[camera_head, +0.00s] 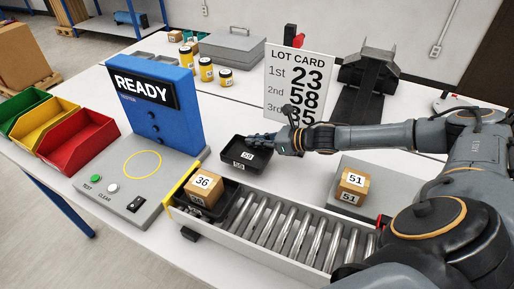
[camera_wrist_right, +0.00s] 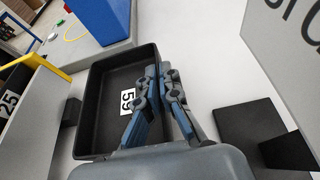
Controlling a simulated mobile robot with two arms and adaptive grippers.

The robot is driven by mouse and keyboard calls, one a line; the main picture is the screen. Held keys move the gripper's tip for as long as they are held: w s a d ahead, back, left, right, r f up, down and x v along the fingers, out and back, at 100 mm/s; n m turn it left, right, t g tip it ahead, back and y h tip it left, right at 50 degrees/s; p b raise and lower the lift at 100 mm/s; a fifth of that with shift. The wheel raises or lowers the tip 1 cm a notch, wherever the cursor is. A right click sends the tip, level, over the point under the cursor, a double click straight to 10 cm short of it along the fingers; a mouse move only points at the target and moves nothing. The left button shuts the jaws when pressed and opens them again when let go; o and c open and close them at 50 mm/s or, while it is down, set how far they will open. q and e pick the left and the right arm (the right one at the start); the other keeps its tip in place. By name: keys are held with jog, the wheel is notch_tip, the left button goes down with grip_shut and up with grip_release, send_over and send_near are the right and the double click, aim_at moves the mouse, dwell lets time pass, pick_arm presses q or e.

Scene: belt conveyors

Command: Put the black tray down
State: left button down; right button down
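The black tray (camera_head: 245,155) is shallow and empty, with a white number label that reads 59 in the wrist view. It is over the white table between the blue READY panel and the lot card. My right gripper (camera_head: 272,139) is at its right rim. In the wrist view, the gripper's two blue-grey fingers (camera_wrist_right: 160,105) are close together on the right wall of the tray (camera_wrist_right: 98,140). The tray looks level and low over the table; I cannot tell whether its bottom touches. My left gripper is not in view.
A roller conveyor (camera_head: 285,228) runs in front, with a box marked 36 (camera_head: 203,187) in another black tray at its left end. A box marked 51 (camera_head: 352,187) stands on a grey platform. The lot card (camera_head: 296,80) stands behind. Coloured bins (camera_head: 78,146) are left.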

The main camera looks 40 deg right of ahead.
aim_at(263, 149)
jog(key=shift+f, duration=1.6)
jog(key=shift+s+f, duration=0.1)
jog(key=shift+f, duration=0.05)
jog(key=c, duration=1.5)
grip_release()
